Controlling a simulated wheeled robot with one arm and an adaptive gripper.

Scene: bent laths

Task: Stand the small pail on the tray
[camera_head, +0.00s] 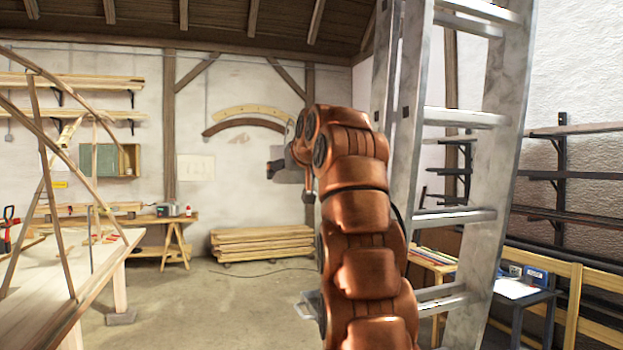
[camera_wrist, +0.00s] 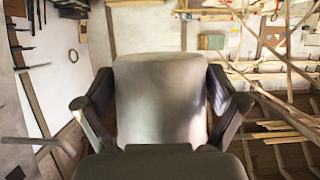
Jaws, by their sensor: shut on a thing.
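In the wrist view the small pail (camera_wrist: 160,100), a smooth pale grey rounded body, fills the middle. The dark fingers of my gripper (camera_wrist: 160,82) press on it from both sides and are shut on it. In the head view my copper arm rises in front of the ladder, its wrist bent to the left. A small grey shape beside the wrist may be the pail; it is too small and covered to be sure. A flat pale grey piece (camera_head: 309,304) low behind my arm may be the tray; most of it is hidden.
A tall metal ladder (camera_head: 508,150) stands close on the right, just behind my arm. A workbench with bent laths (camera_head: 75,275) is at the left. Stacked boards (camera_head: 262,243) lie by the back wall.

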